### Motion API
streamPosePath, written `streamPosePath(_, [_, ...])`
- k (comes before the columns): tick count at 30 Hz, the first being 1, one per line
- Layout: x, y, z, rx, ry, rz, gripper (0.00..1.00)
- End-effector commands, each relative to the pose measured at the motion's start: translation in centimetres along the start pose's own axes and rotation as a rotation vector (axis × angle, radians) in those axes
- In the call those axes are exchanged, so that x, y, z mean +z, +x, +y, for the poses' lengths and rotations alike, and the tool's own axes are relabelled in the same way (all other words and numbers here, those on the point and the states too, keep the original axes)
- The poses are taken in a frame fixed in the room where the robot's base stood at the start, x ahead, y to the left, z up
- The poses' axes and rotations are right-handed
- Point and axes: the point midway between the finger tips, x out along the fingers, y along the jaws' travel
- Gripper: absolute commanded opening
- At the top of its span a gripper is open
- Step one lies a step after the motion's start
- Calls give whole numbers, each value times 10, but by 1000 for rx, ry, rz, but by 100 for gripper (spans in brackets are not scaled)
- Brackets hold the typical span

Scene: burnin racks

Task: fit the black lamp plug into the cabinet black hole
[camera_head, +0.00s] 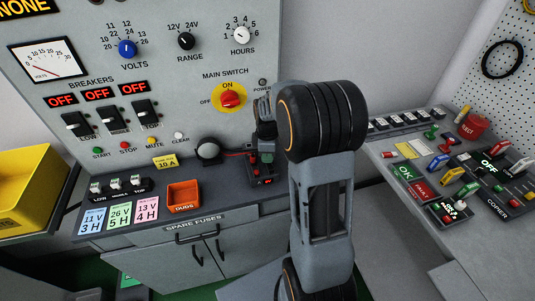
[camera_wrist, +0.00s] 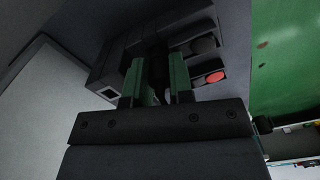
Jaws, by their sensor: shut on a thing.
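My gripper (camera_head: 264,146) is at the right end of the cabinet counter, over a small dark block (camera_head: 264,182) with red spots. In the wrist view my gripper's green fingers (camera_wrist: 157,82) are shut on a dark piece, the black lamp plug (camera_wrist: 159,62), seen only in part. The dark block (camera_wrist: 113,66) lies just beyond the fingers. Its face shows a dark round spot (camera_wrist: 204,45) and a red one (camera_wrist: 215,77). I cannot tell which opening is the black hole, or whether the plug touches it or is inside.
A dark round lamp (camera_head: 208,150) with a red lead stands left of my gripper. An orange duds tray (camera_head: 184,194) and coloured cards (camera_head: 118,214) lie further left. The upright control panel (camera_head: 160,80) is close behind. A cluttered side bench (camera_head: 450,170) stands at right.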

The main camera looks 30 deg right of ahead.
Motion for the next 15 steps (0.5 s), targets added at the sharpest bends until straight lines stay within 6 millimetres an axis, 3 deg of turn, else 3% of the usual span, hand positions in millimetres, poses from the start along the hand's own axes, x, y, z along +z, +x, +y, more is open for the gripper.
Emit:
streamPosePath(6, [0,0,0,0,0,0,6])
streamPosePath(7, [0,0,0,0,0,0,22])
streamPosePath(15, [0,0,0,2,0,0,48])
